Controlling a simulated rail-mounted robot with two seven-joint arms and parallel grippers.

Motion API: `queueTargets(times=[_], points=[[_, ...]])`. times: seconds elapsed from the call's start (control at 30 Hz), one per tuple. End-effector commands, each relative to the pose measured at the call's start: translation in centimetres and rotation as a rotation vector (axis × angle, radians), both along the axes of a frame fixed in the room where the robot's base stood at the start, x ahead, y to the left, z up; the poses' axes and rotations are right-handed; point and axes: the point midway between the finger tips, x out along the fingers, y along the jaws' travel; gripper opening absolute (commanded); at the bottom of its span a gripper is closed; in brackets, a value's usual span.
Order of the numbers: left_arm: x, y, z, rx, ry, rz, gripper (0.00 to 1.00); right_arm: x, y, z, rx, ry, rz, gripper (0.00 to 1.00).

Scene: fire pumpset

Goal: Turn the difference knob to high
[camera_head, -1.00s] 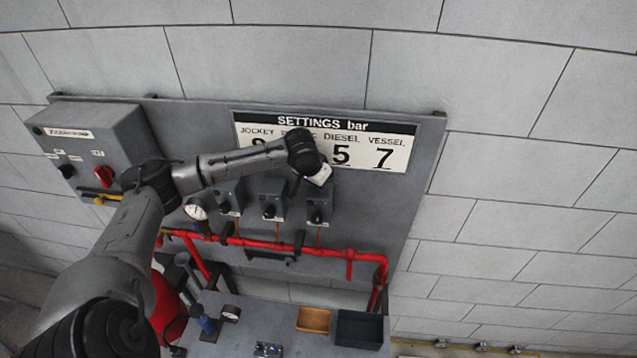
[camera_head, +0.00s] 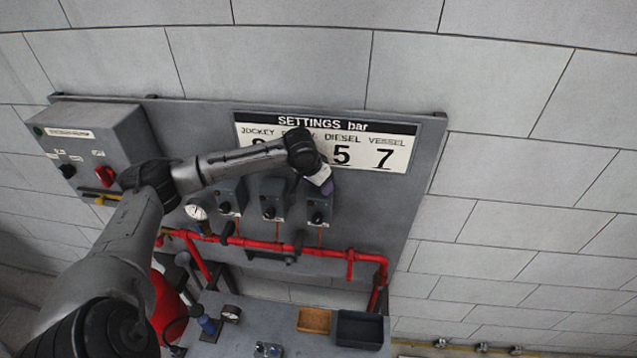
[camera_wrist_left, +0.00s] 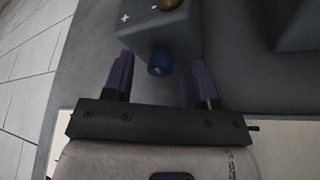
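A small blue knob (camera_wrist_left: 159,64) sticks out of the end of a grey switch box in the left wrist view. My left gripper (camera_wrist_left: 161,68) is open, with one dark purple finger on each side of the knob and visible gaps between. Whether this is the difference knob cannot be read; a plus mark shows on the box. In the head view my left gripper (camera_head: 326,186) is at the top of the rightmost of three grey switch boxes (camera_head: 319,205), and its fingers are too small to make out there. My right gripper is out of view.
The other two switch boxes (camera_head: 272,199) stand close by on the left, each with a black front knob. A settings sign (camera_head: 383,155) is above, partly hidden by my arm. Red pipes (camera_head: 270,244) run below. A control cabinet (camera_head: 97,146) is at the left.

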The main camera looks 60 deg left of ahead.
Motion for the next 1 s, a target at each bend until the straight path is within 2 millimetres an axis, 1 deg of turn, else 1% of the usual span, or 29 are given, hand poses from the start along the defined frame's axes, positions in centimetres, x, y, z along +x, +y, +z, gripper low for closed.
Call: queueTargets(times=[0.23, 0.37, 0.47, 0.8, 1.0], points=[[-0.1, 0.0, 0.1, 0.001, 0.000, 0.000, 0.53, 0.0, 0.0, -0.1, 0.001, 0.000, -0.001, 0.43], [-0.5, 0.0, 1.1, 0.004, -0.002, 0.000, 0.53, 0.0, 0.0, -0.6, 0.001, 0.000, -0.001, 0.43], [-1.1, -0.2, 2.5, 0.006, -0.001, -0.002, 0.53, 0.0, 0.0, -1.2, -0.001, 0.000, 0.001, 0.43], [-3.5, -1.0, 8.7, 0.004, -0.002, 0.000, 0.53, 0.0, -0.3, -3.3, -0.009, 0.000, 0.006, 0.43], [-4.5, -1.4, 11.3, 0.002, -0.003, 0.000, 0.53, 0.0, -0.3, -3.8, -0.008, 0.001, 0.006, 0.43]])
